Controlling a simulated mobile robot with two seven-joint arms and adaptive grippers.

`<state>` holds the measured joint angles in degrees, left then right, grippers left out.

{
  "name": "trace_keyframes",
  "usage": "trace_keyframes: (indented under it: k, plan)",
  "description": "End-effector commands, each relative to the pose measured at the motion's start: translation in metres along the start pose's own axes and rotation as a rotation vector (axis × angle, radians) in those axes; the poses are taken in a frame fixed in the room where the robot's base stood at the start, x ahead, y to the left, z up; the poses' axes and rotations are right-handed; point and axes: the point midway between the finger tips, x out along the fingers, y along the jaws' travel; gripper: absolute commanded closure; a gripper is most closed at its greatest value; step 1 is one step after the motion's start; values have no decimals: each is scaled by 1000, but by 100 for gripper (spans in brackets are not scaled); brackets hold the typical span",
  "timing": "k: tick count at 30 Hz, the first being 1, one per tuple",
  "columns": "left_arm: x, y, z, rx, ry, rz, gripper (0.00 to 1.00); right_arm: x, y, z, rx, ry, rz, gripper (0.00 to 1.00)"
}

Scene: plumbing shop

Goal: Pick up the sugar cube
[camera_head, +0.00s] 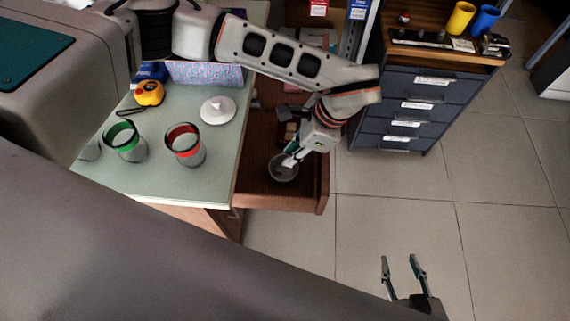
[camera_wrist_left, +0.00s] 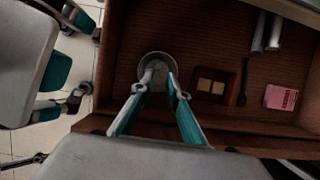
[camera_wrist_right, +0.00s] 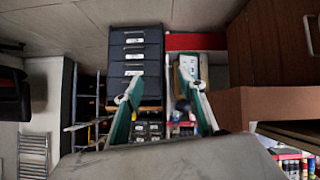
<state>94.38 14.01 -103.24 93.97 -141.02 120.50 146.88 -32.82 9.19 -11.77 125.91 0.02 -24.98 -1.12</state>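A round grey bowl (camera_head: 283,174) stands in the open wooden drawer; it also shows in the left wrist view (camera_wrist_left: 144,58). My left gripper (camera_head: 291,160) reaches down into the bowl. In the left wrist view its fingertips (camera_wrist_left: 160,75) are close together with a narrow gap, inside the bowl's rim. Something pale shows between them, but I cannot tell whether it is the sugar cube or whether it is gripped. I cannot make out a sugar cube clearly anywhere. My right gripper (camera_head: 401,264) is open and empty over the floor; it also shows in the right wrist view (camera_wrist_right: 158,80).
The drawer (camera_wrist_left: 125,40) also holds a dark box with two tan squares (camera_wrist_left: 211,87), a dark spoon-like tool (camera_wrist_left: 242,85) and a pink packet (camera_wrist_left: 281,97). The green tabletop (camera_head: 185,100) holds green-rimmed and red-rimmed jars, a white lid and a yellow tape measure.

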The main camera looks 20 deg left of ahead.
Motion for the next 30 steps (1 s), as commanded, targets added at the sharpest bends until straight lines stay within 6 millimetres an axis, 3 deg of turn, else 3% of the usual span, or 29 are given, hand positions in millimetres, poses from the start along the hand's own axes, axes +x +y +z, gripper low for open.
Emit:
trace_keyframes:
  k: [8,14,18,25,27,30]
  plan:
    - [26,2,-2,4,0,4,85,3,-3,2,3,0,-6,60]
    - [56,5,-9,8,-1,11,85,5,-9,10,9,-11,-17,60]
    - [70,4,-8,5,1,7,85,5,-8,2,9,5,-18,60]
    - [68,3,-7,3,3,0,85,5,-6,-6,7,20,-15,60]
    - [68,3,-7,3,3,0,94,5,-6,-6,7,20,-15,60]
    - [69,3,-7,3,3,0,95,5,-6,-6,6,19,-15,60]
